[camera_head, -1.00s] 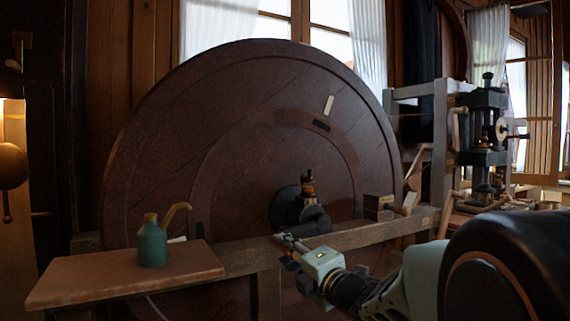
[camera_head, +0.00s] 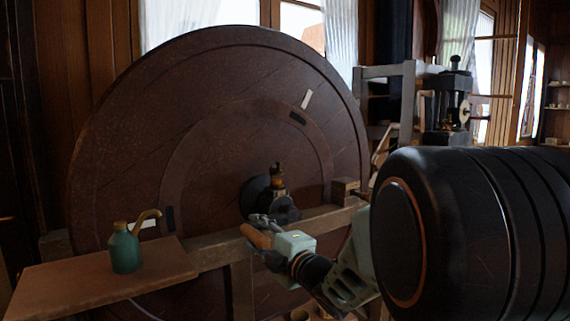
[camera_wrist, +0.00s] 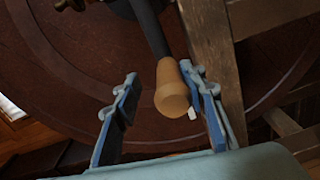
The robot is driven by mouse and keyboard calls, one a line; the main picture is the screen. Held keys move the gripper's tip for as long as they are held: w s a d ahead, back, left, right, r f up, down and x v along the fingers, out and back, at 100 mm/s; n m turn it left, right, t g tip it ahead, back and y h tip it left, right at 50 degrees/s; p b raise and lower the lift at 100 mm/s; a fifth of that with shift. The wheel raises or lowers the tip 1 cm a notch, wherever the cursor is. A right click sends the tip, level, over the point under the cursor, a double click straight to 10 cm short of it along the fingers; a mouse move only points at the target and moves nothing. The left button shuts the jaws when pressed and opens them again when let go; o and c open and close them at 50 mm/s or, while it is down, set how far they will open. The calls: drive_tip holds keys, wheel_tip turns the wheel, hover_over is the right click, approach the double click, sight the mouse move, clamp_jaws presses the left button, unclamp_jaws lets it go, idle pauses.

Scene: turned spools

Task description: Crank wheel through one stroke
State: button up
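The large dark-brown wheel (camera_head: 120,130) stands upright behind a wooden beam, with a pale strip near its upper right rim. Its dark hub (camera_head: 257,197) sits just above the beam. The wooden crank handle (camera_wrist: 172,88) hangs on a dark crank arm (camera_wrist: 151,27); in the head view it is a small orange-brown piece (camera_head: 256,237) below the hub. My gripper (camera_head: 262,243) is at the handle. In the wrist view its blue fingers (camera_wrist: 160,76) stand open on either side of the handle, closer on the right, with a clear gap on the left.
The wooden beam (camera_head: 215,254) runs in front of the wheel, close to my gripper. A green oil can (camera_head: 125,251) with a spout stands on a wooden shelf (camera_head: 90,285) at left. A dark machine (camera_head: 447,105) stands at the back right. My arm hides the lower right.

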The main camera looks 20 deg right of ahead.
drive_tip(key=w+d+r+m+p, duration=0.3)
drive_tip(key=d+r+m+p, duration=0.6)
drive_tip(key=r+m+p, duration=0.4)
drive_tip(key=shift+d+p, duration=0.3)
drive_tip(key=shift+p, duration=1.3)
drive_tip(key=shift+a+f, duration=0.1)
drive_tip(key=shift+a, duration=0.1)
drive_tip(key=shift+s, duration=0.1)
drive_tip(key=v, duration=1.1)
drive_tip(key=shift+d+r+b, duration=0.2)
drive_tip(key=shift+d+b, duration=0.05)
drive_tip(key=shift+b, duration=0.15)
drive_tip(key=shift+w, duration=0.2)
